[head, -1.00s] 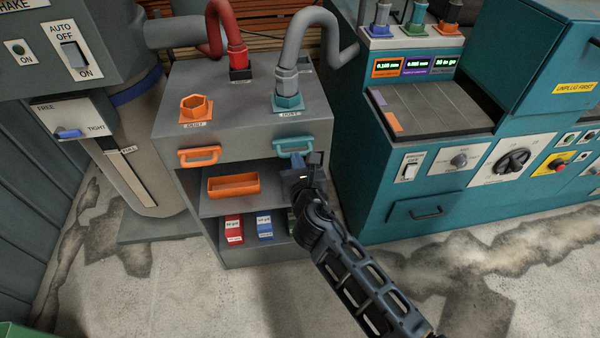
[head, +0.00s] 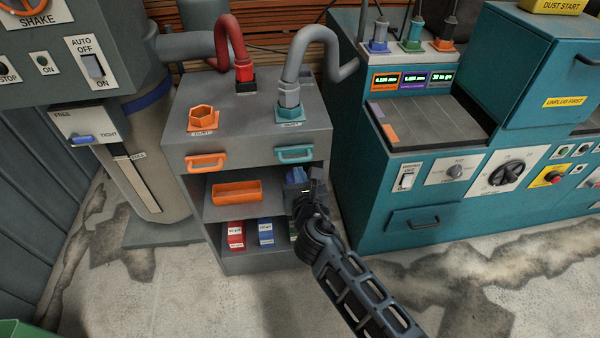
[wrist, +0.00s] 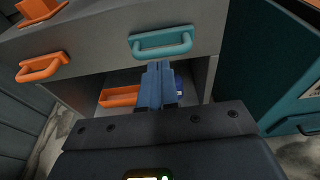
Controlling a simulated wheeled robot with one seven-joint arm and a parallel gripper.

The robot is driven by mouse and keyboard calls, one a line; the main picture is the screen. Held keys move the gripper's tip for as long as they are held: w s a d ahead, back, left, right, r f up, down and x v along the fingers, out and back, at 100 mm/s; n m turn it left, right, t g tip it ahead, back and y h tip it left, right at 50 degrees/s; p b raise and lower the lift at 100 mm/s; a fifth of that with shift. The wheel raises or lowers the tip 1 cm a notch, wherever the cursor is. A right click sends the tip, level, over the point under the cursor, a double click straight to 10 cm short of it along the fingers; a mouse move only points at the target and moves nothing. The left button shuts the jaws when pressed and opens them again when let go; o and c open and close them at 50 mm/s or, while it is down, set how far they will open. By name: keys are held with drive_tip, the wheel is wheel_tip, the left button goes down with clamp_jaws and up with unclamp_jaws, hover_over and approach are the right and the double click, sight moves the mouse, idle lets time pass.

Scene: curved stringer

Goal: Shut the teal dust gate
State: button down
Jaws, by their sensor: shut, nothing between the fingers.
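The teal dust gate shows as a teal bar handle (head: 295,153) on the upper front of the grey cabinet, below the teal dust port (head: 290,112). The handle also shows in the wrist view (wrist: 161,42), above my fingertips. My gripper (head: 294,174) is just below the handle, in front of the open shelf space. In the wrist view its blue fingers (wrist: 157,72) are together and empty, pointing toward the cabinet front. I see no contact with the handle. I cannot tell how far the gate stands out.
An orange handle (head: 206,162) sits left of the teal one, below an orange port (head: 202,118). An orange tray (head: 235,191) and red and blue boxes (head: 265,232) are on the shelves. A teal machine (head: 430,190) stands close on the right. Bare floor lies in front.

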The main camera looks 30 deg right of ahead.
drive_tip(key=s+a+m+g+y, duration=0.15)
drive_tip(key=s+m, duration=0.55)
drive_tip(key=s, duration=0.9)
drive_tip(key=s+a+m+y, duration=0.25)
drive_tip(key=s+m, duration=0.45)
drive_tip(key=s, duration=0.8)
drive_tip(key=s+d+r+m+t, duration=0.1)
drive_tip(key=s+d+r+m, duration=0.1)
drive_tip(key=s+r+m, duration=1.3)
drive_tip(key=s+m, duration=0.1)
drive_tip(key=m, duration=0.2)
drive_tip(key=shift+d+r+m+y, duration=0.2)
drive_tip(key=shift+r+m+y, duration=0.05)
drive_tip(key=shift+m+y, duration=0.05)
